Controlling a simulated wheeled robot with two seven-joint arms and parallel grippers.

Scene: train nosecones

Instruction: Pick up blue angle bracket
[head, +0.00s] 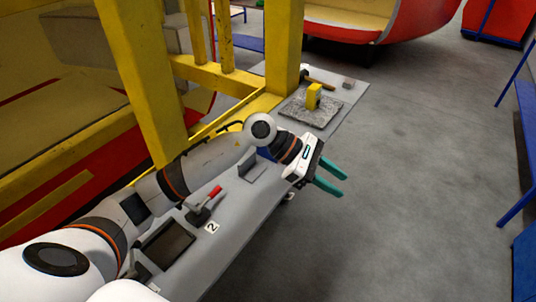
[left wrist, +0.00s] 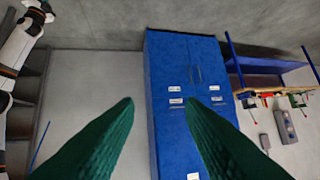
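A small blue piece (head: 265,153) shows on the grey bench, mostly hidden behind my left arm. It may be the blue angle bracket, but its shape cannot be made out. A grey angle-shaped piece (head: 251,167) stands just left of it. My left gripper (head: 343,184) has teal fingers spread apart with nothing between them. It is beyond the bench's right edge, over the floor, to the right of the blue piece. In the left wrist view its fingers (left wrist: 157,101) are also apart and empty, facing a distant blue cabinet. My right gripper is not in view.
The grey bench (head: 238,228) holds a red-handled clamp (head: 207,201), a dark tray (head: 168,246) and a number 2 card (head: 212,227). A yellow block (head: 314,96) stands on a speckled plate farther back. Yellow posts (head: 145,75) border the bench's left.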

